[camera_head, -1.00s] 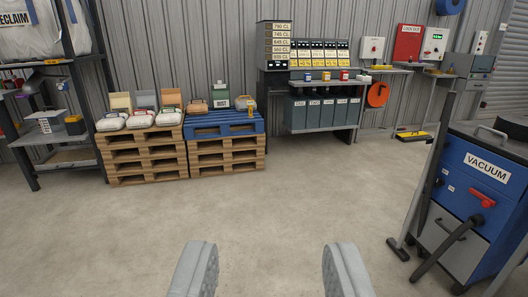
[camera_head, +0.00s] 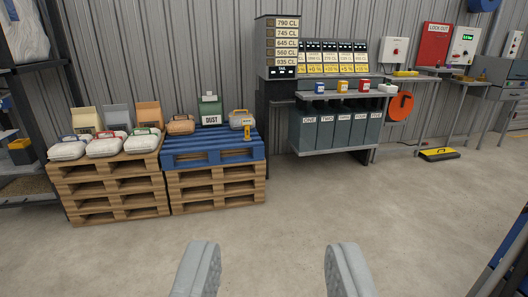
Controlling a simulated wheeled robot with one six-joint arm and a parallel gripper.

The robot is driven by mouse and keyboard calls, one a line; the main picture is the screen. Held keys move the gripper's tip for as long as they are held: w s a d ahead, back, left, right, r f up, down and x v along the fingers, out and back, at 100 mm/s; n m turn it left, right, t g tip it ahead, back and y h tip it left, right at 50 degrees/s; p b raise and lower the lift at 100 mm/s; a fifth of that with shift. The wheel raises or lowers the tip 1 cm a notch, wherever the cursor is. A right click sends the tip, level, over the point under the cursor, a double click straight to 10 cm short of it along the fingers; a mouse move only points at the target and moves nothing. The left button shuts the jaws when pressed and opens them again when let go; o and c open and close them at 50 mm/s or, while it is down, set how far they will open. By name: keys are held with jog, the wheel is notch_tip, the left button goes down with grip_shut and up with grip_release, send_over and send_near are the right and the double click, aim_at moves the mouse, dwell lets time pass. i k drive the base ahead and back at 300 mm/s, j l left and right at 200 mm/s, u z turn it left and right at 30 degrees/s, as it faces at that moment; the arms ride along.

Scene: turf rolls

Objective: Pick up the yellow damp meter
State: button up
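A small yellow upright device (camera_head: 247,130), which looks like the damp meter, stands at the front right of the blue pallet (camera_head: 200,158). It is too small to read.
White sacks (camera_head: 108,147) lie on the left wooden pallet stack (camera_head: 110,185). A green dust box (camera_head: 210,112) and a brown bag (camera_head: 181,124) share the blue pallet. A shelf with grey bins (camera_head: 340,128) stands right of it. The concrete floor (camera_head: 300,210) ahead is clear.

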aim_at(246, 123)
jog(key=i, duration=1.15)
jog(key=i+u, duration=0.1)
jog(key=i, duration=1)
jog(key=i+l, duration=0.2)
jog(key=i, duration=0.95)
jog(key=i+u, duration=0.2)
jog(key=i, duration=0.2)
jog(key=i+l+u, duration=0.15)
jog(key=i, duration=0.25)
